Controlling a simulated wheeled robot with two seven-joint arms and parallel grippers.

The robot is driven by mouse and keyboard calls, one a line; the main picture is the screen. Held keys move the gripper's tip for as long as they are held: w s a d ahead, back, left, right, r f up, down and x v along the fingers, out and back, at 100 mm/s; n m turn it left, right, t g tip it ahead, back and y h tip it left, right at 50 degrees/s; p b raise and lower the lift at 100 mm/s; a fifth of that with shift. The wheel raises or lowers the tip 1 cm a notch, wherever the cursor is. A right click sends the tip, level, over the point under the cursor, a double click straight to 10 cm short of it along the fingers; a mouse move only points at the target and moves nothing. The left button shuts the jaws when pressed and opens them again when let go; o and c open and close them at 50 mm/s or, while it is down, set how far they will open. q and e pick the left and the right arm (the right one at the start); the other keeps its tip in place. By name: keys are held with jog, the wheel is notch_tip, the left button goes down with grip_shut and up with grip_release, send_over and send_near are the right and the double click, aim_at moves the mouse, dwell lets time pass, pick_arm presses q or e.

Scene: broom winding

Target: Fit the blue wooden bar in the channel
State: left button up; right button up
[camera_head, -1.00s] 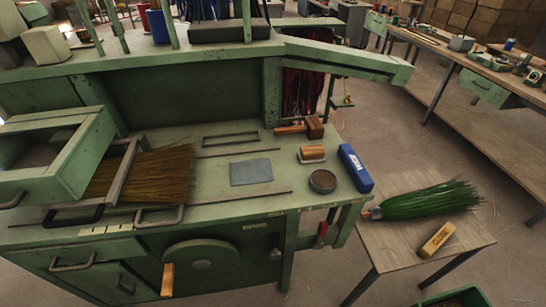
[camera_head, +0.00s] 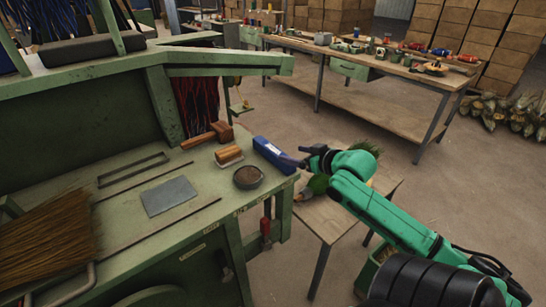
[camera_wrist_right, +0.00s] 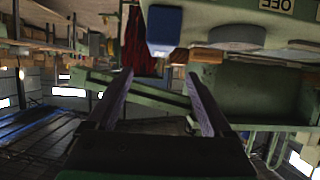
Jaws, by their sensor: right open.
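The blue wooden bar (camera_head: 272,153), with white lettering, lies at the right end of the green bench top. Its end shows as a blue block in the right wrist view (camera_wrist_right: 163,27). My right gripper (camera_head: 303,160) is just right of the bar's near end in the head view. In the wrist view my right gripper (camera_wrist_right: 161,90) has its fingers spread with nothing between them; the bar is beyond the tips. A narrow dark rectangular frame (camera_head: 111,182) and two thin dark strips lie on the bench; which one is the channel I cannot tell. My left gripper is not seen.
A wooden mallet (camera_head: 204,138), a wood-backed brush (camera_head: 229,156), a round dark tin (camera_head: 248,178) and a grey plate (camera_head: 169,196) lie near the bar. Broom bristles (camera_head: 42,240) fill the left. A small side table (camera_head: 323,228) stands under my right arm.

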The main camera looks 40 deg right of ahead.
aim_at(276, 151)
jog(key=x, duration=0.5)
jog(key=shift+w+f, duration=0.1)
jog(key=shift+w, duration=0.15)
jog(key=x, duration=0.4)
jog(key=shift+w+d+f, duration=0.1)
jog(key=shift+w+f, duration=0.05)
jog(key=shift+f, duration=0.2)
jog(key=shift+r, duration=0.1)
jog(key=c, duration=0.4)
grip_shut()
